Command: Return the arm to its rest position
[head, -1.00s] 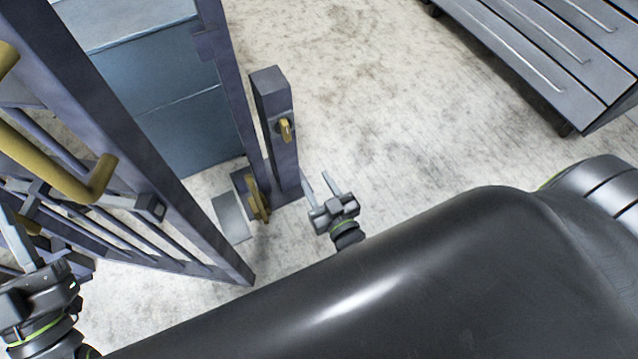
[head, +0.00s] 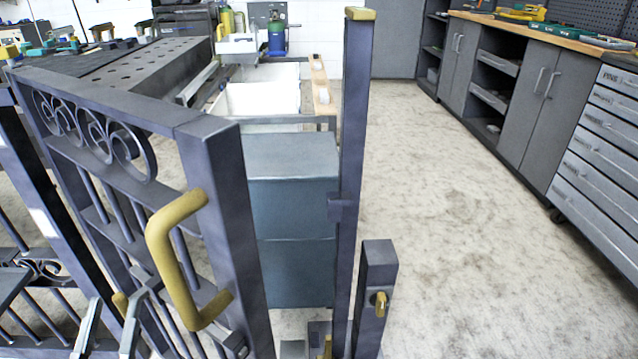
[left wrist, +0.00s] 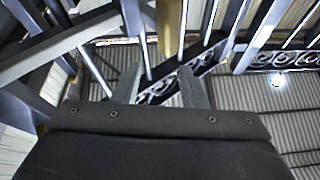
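My left gripper (head: 117,300) is at the lower left of the head view, behind and beside the gate bars as seen there. Its two fingers are apart with nothing between them. The left wrist view also shows the open fingers (left wrist: 160,72) below bars and scrollwork. The dark metal scroll gate (head: 222,220) stands at the left with a brass-coloured handle (head: 168,250). The handle is to the right of my left gripper and apart from it. A tall post (head: 352,150) and a short post with a brass knob (head: 376,275) stand right of the gate. My right gripper is out of view.
A blue-grey cabinet (head: 293,200) stands behind the gate. A perforated bench (head: 140,75) is at the back left. Workbenches and a drawer unit (head: 600,130) line the right side. The floor (head: 470,220) between them and the posts is clear.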

